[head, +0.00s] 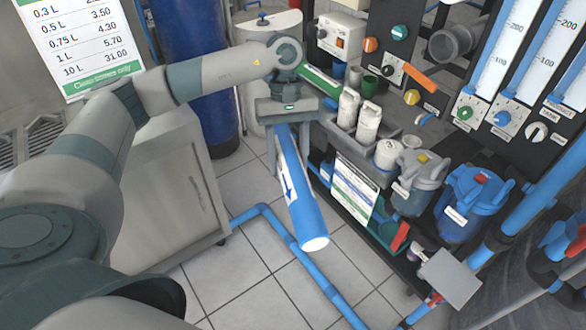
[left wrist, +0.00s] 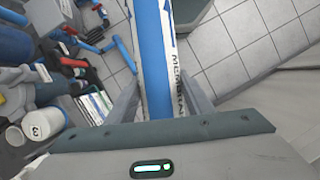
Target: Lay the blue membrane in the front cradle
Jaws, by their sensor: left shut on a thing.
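The blue membrane (head: 305,205) is a long blue tube with a white label band and a white end. It hangs tilted below my left gripper (head: 285,122), over the tiled floor and left of the rack. In the left wrist view the membrane (left wrist: 153,55) runs between the two fingers of my left gripper (left wrist: 160,100), which is shut on it; part of its printed name shows. I cannot make out the front cradle. My right gripper is not in view.
White bottles (head: 368,122) stand in a grey tray on the rack. Filter housings (head: 418,180) and a blue canister (head: 470,205) are to the right. A blue pipe (head: 290,240) crosses the floor.

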